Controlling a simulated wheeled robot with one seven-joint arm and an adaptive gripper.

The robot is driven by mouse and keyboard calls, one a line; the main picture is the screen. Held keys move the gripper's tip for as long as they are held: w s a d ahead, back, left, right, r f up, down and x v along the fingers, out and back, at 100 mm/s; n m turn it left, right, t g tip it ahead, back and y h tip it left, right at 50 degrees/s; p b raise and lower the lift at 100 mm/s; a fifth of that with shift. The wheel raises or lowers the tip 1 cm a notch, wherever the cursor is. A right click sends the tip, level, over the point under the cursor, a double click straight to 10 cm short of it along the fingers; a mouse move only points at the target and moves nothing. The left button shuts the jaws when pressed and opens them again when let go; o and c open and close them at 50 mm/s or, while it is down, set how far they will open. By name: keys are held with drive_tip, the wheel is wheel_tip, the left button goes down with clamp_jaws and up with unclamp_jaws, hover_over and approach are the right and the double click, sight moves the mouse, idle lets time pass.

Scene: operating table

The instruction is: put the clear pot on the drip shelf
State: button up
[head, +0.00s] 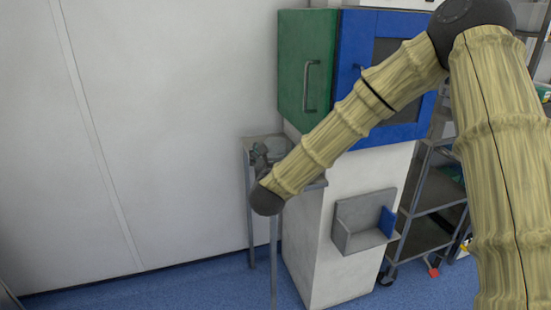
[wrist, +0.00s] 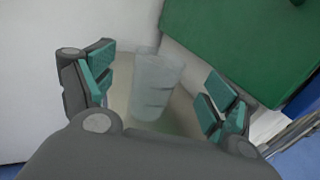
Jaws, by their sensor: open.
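The clear pot (wrist: 158,84) is a see-through, slightly tapered cup in the wrist view. It stands between the two teal-padded fingers of my gripper (wrist: 157,103), with a visible gap on each side. My gripper is open. In the head view my gripper (head: 261,157) is over the small grey stand (head: 254,141) at the left of the white column; the pot cannot be made out there. A grey open shelf (head: 357,238) with a blue panel at its right end is fixed low on the column's front. It looks like the drip shelf, though no label shows. It appears empty.
A green cabinet door (head: 306,68) and a blue cabinet (head: 400,130) sit above the column; the green surface is close to my gripper in the wrist view (wrist: 250,45). A dark wheeled rack (head: 430,193) stands at the right. The floor at the left is clear.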

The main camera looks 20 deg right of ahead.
sight(275, 147)
drive_tip(key=x, duration=0.4)
drive_tip(key=shift+w+d+r, duration=0.15)
drive_tip(key=shift+w+r, duration=0.1)
drive_tip(key=shift+w, duration=0.1)
drive_tip(key=shift+x, duration=0.8)
drive_tip(key=c, duration=1.4)
